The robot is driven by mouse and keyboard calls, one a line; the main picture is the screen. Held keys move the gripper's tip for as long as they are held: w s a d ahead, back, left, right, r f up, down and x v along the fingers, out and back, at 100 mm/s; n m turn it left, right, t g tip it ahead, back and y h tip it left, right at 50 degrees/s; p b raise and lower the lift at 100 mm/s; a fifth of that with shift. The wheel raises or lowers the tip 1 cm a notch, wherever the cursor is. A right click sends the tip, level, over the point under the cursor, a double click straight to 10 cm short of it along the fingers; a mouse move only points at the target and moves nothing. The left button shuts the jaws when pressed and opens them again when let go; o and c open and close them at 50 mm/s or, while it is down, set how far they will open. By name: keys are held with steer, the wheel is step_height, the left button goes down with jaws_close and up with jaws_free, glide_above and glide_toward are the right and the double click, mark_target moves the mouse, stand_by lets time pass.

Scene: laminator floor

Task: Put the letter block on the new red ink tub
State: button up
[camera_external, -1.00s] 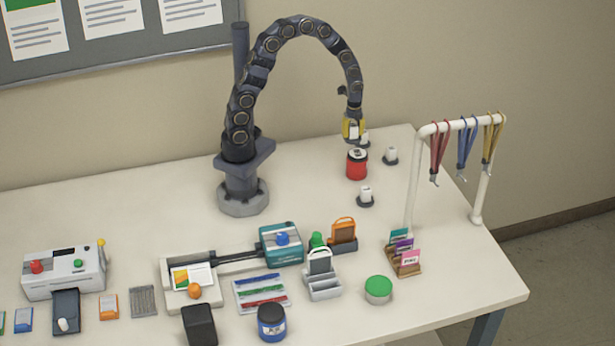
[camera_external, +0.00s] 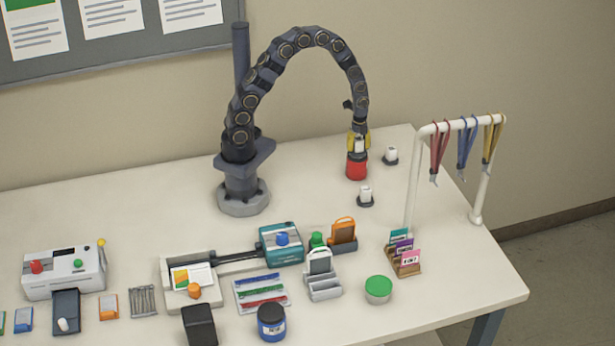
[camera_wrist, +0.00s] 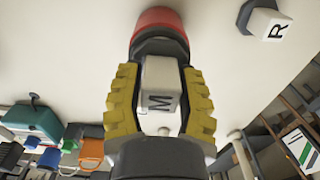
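The white letter block (camera_wrist: 160,85), marked M, sits between the yellow fingers of my gripper (camera_wrist: 160,80) in the wrist view. The fingers lie close along both sides and appear shut on it. In the external view my gripper (camera_external: 358,140) points down with the block (camera_external: 359,146) directly above the red ink tub (camera_external: 356,169). The tub's dark lid (camera_wrist: 160,45) lies just past the block's far end in the wrist view. The block's lower end is at the lid; whether it bears on it is unclear.
Two white blocks stand on dark round bases, one right of the tub (camera_external: 391,155) and one in front (camera_external: 365,195). A lanyard rack (camera_external: 412,180) stands to the right. A laminator, card holders and a blue tub (camera_external: 272,322) occupy the front. The table around the red tub is otherwise clear.

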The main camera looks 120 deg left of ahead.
mark_target(359, 139)
steer(key=shift+o, duration=0.5)
step_height(359, 139, up, 12)
steer(key=shift+r, duration=0.2)
steer(key=s+d+r+n, duration=0.1)
steer(key=d+r+n, duration=0.15)
steer(key=d, duration=0.65)
steer(key=d+r+n, duration=0.1)
steer(key=d+r, duration=0.3)
steer(key=d, duration=0.6)
steer(key=s+d+r+n+g, duration=0.1)
steer(key=s+d+n, duration=0.4)
steer(key=s+d, duration=0.6)
steer(key=shift+s+r+g, duration=0.3)
steer(key=shift+s, duration=0.6)
